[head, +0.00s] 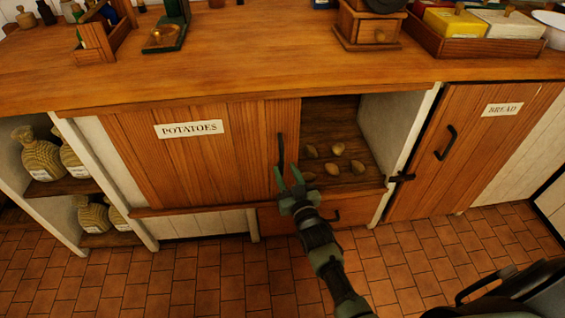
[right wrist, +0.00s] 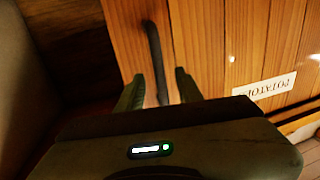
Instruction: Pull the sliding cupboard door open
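The sliding cupboard door (head: 190,165) is brown planked wood with a POTATOES label (head: 189,129). It stands partly open: the right part of its cupboard is uncovered, showing several potatoes (head: 334,168) on the cupboard floor. Its dark upright handle (head: 281,149) is near the door's right edge. My right gripper (head: 290,178) is at the handle's lower end. In the right wrist view the handle (right wrist: 155,55) runs between the two open fingers of my right gripper (right wrist: 158,85), with a gap on each side. My left gripper is not in view.
A BREAD door (head: 470,130) with its own handle is shut at the right. A drawer (head: 350,211) lies below the opening. Open shelves with sacks (head: 40,155) are at the left. The wooden counter (head: 240,55) above holds boxes.

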